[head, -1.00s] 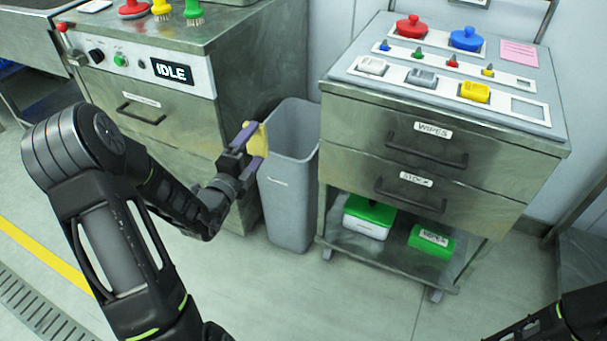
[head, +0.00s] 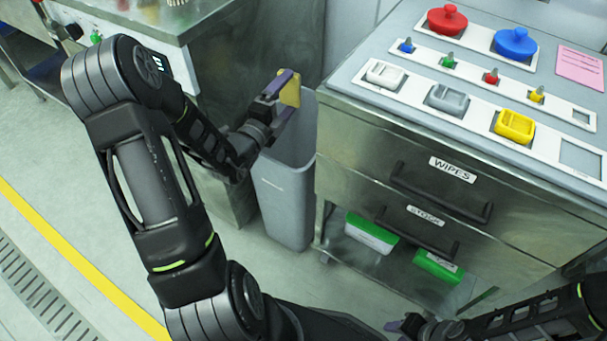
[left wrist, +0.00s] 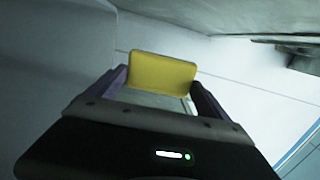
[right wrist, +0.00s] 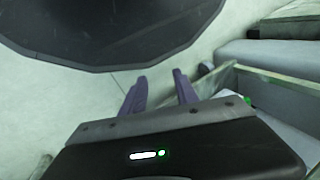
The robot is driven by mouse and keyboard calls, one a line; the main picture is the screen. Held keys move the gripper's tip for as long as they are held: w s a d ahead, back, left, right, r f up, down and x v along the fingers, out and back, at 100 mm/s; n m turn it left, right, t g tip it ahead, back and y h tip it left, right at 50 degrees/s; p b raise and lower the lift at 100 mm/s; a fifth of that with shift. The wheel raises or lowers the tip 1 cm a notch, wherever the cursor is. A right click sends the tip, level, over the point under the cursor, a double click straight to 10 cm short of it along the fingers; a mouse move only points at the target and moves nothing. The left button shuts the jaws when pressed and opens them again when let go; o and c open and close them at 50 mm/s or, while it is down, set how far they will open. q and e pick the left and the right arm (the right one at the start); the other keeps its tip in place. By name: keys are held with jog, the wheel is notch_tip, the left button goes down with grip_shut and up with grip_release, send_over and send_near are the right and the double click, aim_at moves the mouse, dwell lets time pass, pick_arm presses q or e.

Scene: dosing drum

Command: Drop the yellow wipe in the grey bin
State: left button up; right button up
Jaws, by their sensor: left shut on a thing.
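The yellow wipe (head: 291,91) is held between the purple fingers of my left gripper (head: 282,97). In the left wrist view the wipe (left wrist: 162,73) stands up between the fingertips of my left gripper (left wrist: 155,85). The grey bin (head: 284,195) stands on the floor between the steel machine and the drawer cart. The bin's inside bottom is hidden. My right gripper (right wrist: 160,82) is open and empty, low at the bottom of the head view.
The drawer cart (head: 430,150) stands close to the bin's right, with lidded containers and a yellow block (head: 514,126) on top. Green-topped boxes (head: 371,232) sit on its lower shelf. The steel machine (head: 215,45) is close on the left. Open floor lies in front.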

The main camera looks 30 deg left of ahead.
pick_arm(q)
jog(key=shift+f, duration=0.1)
notch_tip(320, 180, down, 6)
jog(key=b, duration=0.6)
jog(key=o, duration=1.1)
jog(key=shift+o, duration=0.2)
notch_tip(320, 180, up, 10)
jog(key=p, duration=0.4)
